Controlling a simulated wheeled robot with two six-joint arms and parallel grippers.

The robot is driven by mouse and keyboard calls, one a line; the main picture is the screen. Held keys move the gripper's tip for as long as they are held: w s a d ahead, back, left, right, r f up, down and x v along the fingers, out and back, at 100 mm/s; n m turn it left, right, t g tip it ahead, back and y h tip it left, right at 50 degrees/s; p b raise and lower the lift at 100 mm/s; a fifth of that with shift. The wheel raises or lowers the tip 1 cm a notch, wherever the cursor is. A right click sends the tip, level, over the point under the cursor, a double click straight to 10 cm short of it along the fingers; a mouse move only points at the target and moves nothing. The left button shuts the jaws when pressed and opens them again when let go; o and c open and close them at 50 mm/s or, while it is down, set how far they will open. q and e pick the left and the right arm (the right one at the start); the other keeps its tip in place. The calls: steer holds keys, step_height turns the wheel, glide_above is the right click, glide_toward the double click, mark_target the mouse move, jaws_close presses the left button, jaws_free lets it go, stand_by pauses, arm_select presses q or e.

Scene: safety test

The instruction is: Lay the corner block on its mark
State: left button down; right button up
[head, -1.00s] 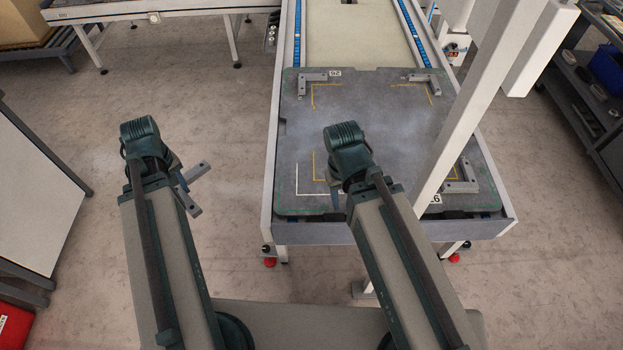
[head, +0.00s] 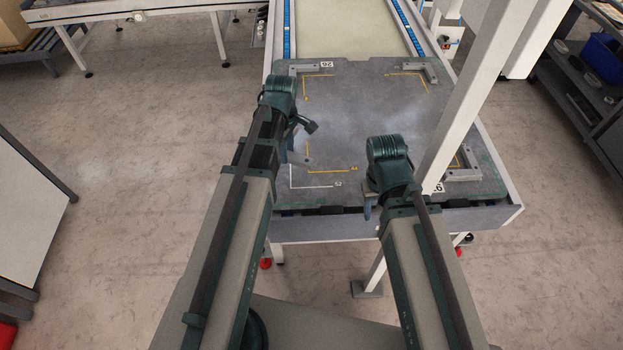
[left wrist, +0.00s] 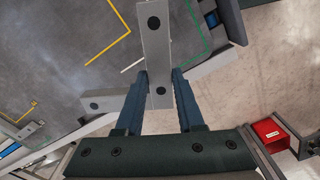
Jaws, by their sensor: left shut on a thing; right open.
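My left gripper (head: 283,154) is over the left front part of the grey plate (head: 360,115). In the left wrist view its blue fingers are shut on one arm of the grey L-shaped corner block (left wrist: 155,35). The block's other arm sticks out to the left there. My arm mostly hides the block in the head view. On the plate's front left are a yellow corner mark (head: 330,171) and, outside it, a white corner mark (head: 310,187). Both appear bare. My right gripper (head: 368,208) is open near the plate's front edge.
Other grey corner blocks lie at the back left (head: 305,67), back right (head: 430,71) and front right (head: 465,174) of the plate. A white post (head: 465,100) rises in front of the plate's right side. The plate's middle is clear.

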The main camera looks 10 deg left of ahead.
arm_select(q)
steer(key=w+d+f+n+b, duration=0.1)
steer(key=d+f, duration=0.1)
steer(key=d, duration=0.4)
steer(key=w+d+f+n+b, duration=0.2)
steer(key=d, duration=0.5)
steer(key=w+d+f+n+b, duration=0.2)
steer(key=d, duration=0.4)
steer(key=shift+w+d+f, duration=0.15)
steer(key=shift+w+f, duration=0.05)
steer(key=shift+d, duration=0.45)
steer(key=b, duration=0.2)
glide_above(305, 184)
steer(key=shift+w+f, duration=0.1)
steer(key=shift+f, duration=0.65)
steer(key=shift+a, duration=0.1)
steer(key=shift+f, duration=0.15)
step_height(305, 184, down, 3)
steer(key=b, duration=0.3)
steer(key=shift+f, duration=0.1)
steer(key=shift+f, duration=0.2)
steer(key=c, duration=0.5)
jaws_free()
